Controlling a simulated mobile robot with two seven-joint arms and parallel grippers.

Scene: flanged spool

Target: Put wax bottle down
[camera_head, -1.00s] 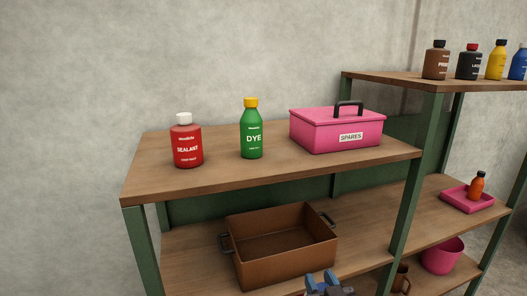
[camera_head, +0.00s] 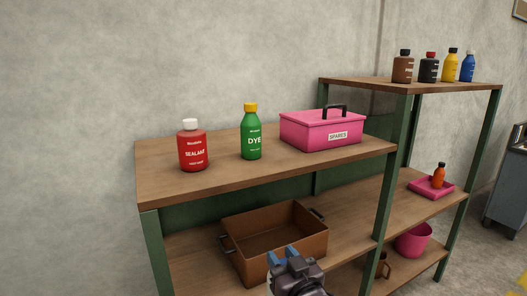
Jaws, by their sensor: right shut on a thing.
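My right gripper (camera_head: 284,258) shows at the bottom centre in the head view, in front of the brown metal bin on the middle shelf. Its blue fingers point up and away. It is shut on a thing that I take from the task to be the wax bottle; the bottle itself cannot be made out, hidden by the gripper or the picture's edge. The top shelf (camera_head: 170,192) holds a red sealant bottle (camera_head: 193,150) and a green dye bottle (camera_head: 251,137), both upright. My left gripper is not in view.
A pink spares box (camera_head: 321,133) stands right of the dye bottle. The brown bin (camera_head: 290,255) is empty. A pink tray (camera_head: 431,189) holds an orange bottle (camera_head: 439,175). Several bottles stand on the higher right shelf (camera_head: 410,86). The top shelf's front strip is clear.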

